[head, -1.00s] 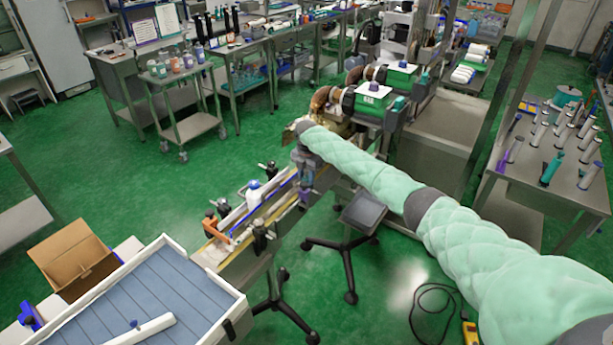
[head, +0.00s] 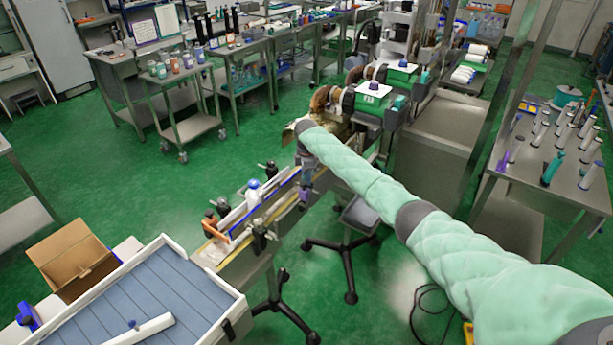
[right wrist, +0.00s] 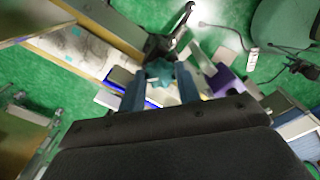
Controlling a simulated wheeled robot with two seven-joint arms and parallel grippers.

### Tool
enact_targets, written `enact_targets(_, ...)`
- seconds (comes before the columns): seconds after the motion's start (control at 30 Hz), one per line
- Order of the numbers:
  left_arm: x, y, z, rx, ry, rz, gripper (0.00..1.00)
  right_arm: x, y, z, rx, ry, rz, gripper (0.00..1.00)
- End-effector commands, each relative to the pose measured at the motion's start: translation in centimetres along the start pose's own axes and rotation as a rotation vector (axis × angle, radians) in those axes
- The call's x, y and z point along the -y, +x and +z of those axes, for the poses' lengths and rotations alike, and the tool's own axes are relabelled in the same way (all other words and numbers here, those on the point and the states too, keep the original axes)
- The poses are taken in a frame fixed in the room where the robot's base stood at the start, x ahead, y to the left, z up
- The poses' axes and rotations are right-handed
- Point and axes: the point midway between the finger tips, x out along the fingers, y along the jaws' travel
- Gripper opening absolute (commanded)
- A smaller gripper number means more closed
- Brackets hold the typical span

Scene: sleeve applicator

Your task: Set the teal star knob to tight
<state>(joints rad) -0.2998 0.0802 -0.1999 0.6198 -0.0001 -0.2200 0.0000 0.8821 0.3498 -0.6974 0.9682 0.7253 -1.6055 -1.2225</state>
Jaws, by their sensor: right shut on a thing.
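The teal star knob (right wrist: 160,76) shows in the right wrist view between the two fingers of my right gripper (right wrist: 161,84). The fingers are shut on it, one on each side. A dark clamp-like part (right wrist: 158,47) sits just beyond the knob. In the head view my right gripper (head: 304,192) points down at the far end of the conveyor rail, and the knob cannot be made out there. Any scale or tight mark on the knob cannot be read. My left gripper is not in view.
A machine with green housings (head: 368,112) stands behind my right arm. A black-legged stand (head: 350,270) is to the right of the conveyor.

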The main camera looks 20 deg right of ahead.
Motion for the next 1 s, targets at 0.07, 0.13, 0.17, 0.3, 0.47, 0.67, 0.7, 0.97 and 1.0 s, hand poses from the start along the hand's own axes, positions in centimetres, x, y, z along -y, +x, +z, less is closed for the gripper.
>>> enact_targets(0.07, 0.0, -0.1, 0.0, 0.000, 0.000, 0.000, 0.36, -0.1, -0.1, 0.0, -0.001, 0.071, 0.001, 0.10)
enact_targets(0.13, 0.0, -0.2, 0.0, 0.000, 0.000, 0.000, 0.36, -0.1, -0.2, 0.0, -0.002, 0.138, 0.002, 0.10)
enact_targets(0.17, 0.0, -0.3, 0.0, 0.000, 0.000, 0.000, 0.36, -0.1, -0.2, 0.0, -0.001, 0.166, 0.002, 0.10)
enact_targets(0.3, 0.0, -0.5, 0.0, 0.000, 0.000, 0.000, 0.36, -0.1, -0.2, -0.1, -0.002, 0.300, 0.002, 0.10)
enact_targets(0.47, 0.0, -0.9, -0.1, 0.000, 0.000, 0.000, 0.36, -0.1, -0.3, 0.0, -0.002, 0.451, 0.002, 0.10)
enact_targets(0.67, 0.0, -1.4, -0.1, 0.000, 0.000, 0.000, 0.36, -0.1, -0.2, 0.0, -0.002, 0.642, 0.001, 0.10)
enact_targets(0.7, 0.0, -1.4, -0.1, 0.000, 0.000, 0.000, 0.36, -0.1, -0.3, 0.0, -0.002, 0.680, 0.001, 0.10)
enact_targets(0.97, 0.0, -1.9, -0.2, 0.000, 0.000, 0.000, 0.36, -0.1, -0.3, 0.0, -0.003, 0.926, 0.002, 0.10)
enact_targets(1.0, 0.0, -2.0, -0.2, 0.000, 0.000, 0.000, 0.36, -0.1, -0.3, 0.0, -0.003, 0.965, 0.002, 0.10)
